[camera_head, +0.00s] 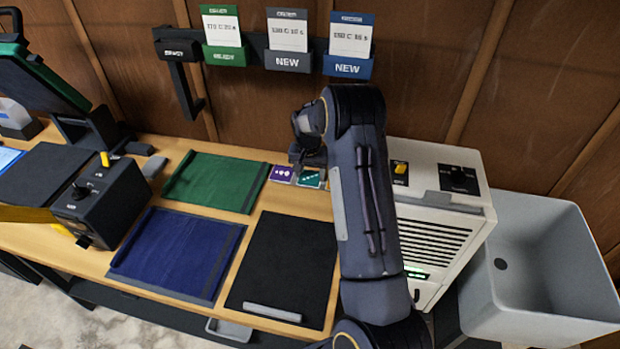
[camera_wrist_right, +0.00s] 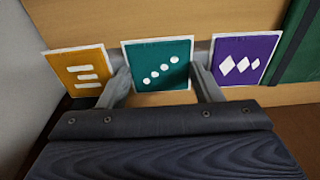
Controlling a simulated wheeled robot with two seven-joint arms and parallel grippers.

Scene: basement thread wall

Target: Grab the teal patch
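The teal patch (camera_wrist_right: 158,64) is a square with a white border and a diagonal row of white dots. In the right wrist view it lies between the two fingers of my right gripper (camera_wrist_right: 162,84), which are apart. I cannot tell whether the fingers touch its edges. In the head view the teal patch (camera_head: 310,179) is partly covered by my right gripper (camera_head: 308,160) above it. An orange patch (camera_wrist_right: 82,70) with white bars lies on one side, and a purple patch (camera_wrist_right: 243,58) with white diamonds on the other. My left gripper is not in view.
Green (camera_head: 215,182), blue (camera_head: 178,252) and black (camera_head: 285,262) mats lie on the wooden bench. A white machine (camera_head: 440,225) and a grey basin (camera_head: 540,265) stand at the right. Cards in holders (camera_head: 288,45) hang on the wall behind.

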